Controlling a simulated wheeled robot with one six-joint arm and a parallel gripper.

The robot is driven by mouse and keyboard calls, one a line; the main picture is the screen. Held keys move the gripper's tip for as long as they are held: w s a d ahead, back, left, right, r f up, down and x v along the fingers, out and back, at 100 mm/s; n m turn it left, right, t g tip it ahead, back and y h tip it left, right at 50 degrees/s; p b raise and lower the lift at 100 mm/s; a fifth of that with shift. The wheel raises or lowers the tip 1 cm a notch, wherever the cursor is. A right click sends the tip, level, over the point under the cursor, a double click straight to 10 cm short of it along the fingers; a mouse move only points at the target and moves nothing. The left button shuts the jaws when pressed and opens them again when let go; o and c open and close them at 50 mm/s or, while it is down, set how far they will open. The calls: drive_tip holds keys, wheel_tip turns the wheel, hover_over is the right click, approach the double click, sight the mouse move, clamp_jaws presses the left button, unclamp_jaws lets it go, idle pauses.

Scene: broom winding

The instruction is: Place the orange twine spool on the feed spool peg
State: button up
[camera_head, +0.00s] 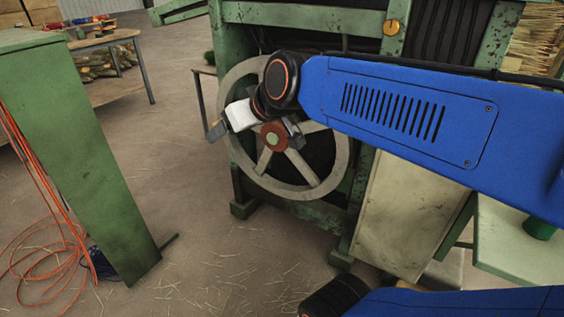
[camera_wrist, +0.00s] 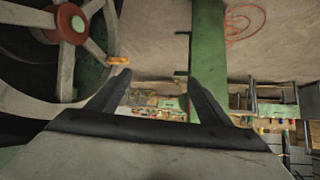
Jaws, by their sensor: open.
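My gripper (camera_wrist: 157,76) is open, with nothing between its two dark fingers in the wrist view. In the head view it is in front of the spoked wheel (camera_head: 339,165), beside the wheel's red hub. The wheel also shows at the upper left of the wrist view (camera_wrist: 67,82), with its red hub (camera_wrist: 70,23). A small orange piece (camera_wrist: 118,60) shows by the left fingertip; I cannot tell what it is. I cannot make out the orange twine spool or the feed spool peg for certain in either view.
The green machine frame (camera_head: 290,14) stands behind the wheel. A green post (camera_head: 75,150) stands at the left, with loose orange cord (camera_head: 45,235) on the floor. A table (camera_head: 112,39) with small coloured items is at the back left. Straw-strewn floor (camera_head: 190,230) lies clear between.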

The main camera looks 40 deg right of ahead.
drive_tip(key=s+d+f+g, duration=0.1)
drive_tip(key=s+f+g, duration=0.1)
drive_tip(key=s+f, duration=0.5)
drive_tip(key=s+d+f+m+g+h, duration=0.1)
drive_tip(key=s+d+f+g, duration=0.1)
drive_tip(key=s+f, duration=0.5)
drive_tip(key=shift+s+f+g+h, duration=0.2)
drive_tip(key=shift+s+g+h, duration=0.1)
drive_tip(key=shift+s+g, duration=0.25)
